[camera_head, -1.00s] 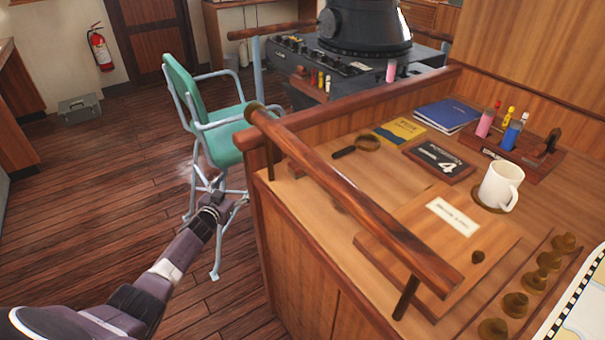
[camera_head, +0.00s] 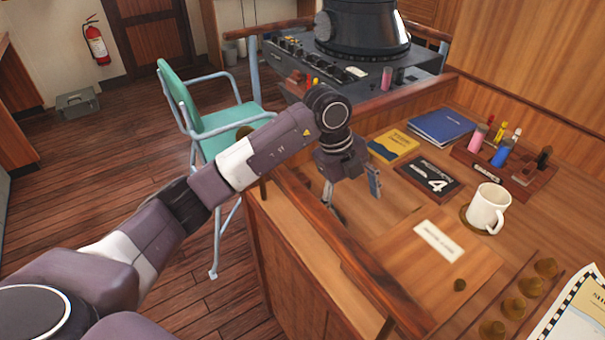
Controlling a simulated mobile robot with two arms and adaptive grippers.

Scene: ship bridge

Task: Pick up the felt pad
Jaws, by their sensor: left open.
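I cannot pick out a felt pad for certain in this view. My left arm reaches in from the left, over the wooden rail of the desk. My left gripper (camera_head: 351,198) points down above the desktop, left of the yellow booklet and the dark plaque. Its two fingers are apart, with nothing visible between them. The gripper and forearm cover part of the desktop behind the rail, where the magnifying glass lay. My right gripper is out of view.
The wooden rail (camera_head: 365,275) runs along the desk's left edge. On the desk are a yellow booklet (camera_head: 393,145), blue folder (camera_head: 440,126), dark plaque (camera_head: 430,178), white mug (camera_head: 487,208), bottle rack (camera_head: 515,178) and several brass knobs (camera_head: 513,307). A green chair (camera_head: 225,127) stands left.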

